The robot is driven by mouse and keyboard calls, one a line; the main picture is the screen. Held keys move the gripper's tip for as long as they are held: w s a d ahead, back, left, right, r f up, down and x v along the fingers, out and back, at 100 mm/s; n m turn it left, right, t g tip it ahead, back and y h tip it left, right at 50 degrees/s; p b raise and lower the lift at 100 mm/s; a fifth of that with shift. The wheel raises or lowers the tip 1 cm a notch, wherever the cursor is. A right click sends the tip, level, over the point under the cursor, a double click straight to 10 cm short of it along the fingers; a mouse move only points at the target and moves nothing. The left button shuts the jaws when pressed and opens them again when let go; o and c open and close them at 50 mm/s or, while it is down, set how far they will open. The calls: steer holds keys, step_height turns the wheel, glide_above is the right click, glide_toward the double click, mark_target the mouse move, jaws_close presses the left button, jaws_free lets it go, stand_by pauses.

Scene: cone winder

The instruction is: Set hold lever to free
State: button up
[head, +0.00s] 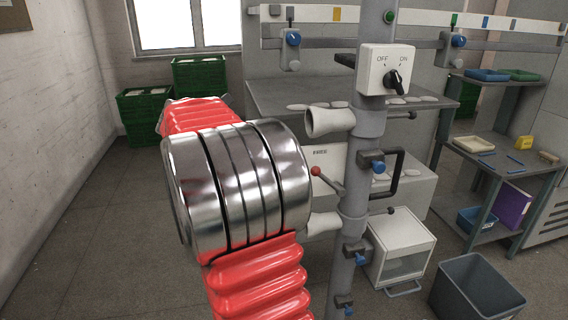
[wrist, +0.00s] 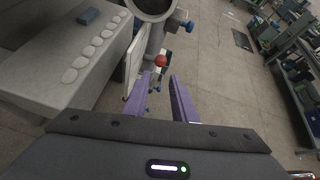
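A lever with a red ball knob (head: 316,171) sticks out to the left from the grey upright post (head: 352,208), its thin rod sloping up to the knob. In the wrist view the red knob (wrist: 160,60) shows just beyond the fingertips, roughly in line with the gap. My gripper (wrist: 162,79) has two purple fingers, apart, with nothing seen between them. I cannot tell whether a finger touches the knob. The head view does not show the gripper.
An OFF/ON switch box (head: 385,70) sits high on the post. Pale cones (head: 329,122), blue knobs and a dark looped handle (head: 400,172) crowd around it. A white bin (head: 400,250) and grey tub (head: 476,288) stand low at right.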

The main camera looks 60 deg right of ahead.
steer(key=shift+a, duration=0.25)
steer(key=shift+c, duration=0.6)
steer(key=a+f+t, duration=0.1)
steer(key=a, duration=0.2)
steer(key=w+a+m+t, duration=0.1)
steer(key=a, duration=0.2)
steer(key=a+f+m+t+y, duration=0.1)
steer(key=a+t, duration=0.1)
steer(key=a, duration=0.2)
steer(key=shift+w+f, duration=0.3)
jaws_close()
steer(key=s+a+f+m+t+y, duration=0.1)
steer(key=a+f+m+t+y, duration=0.1)
steer(key=a, duration=0.9)
steer(key=s+a+f+m+t+y, duration=0.1)
steer(key=a+f+m+t+y, duration=0.2)
steer(key=a, duration=0.8)
steer(key=s+a+f+m+t+y, duration=0.2)
steer(key=a+f+m+t+y, duration=0.1)
steer(key=a, duration=0.7)
steer(key=shift+a+f+m+t, duration=0.4)
steer(key=shift+f+m+t, duration=0.15)
steer(key=shift+m+t, duration=0.2)
steer(key=shift+d, duration=0.1)
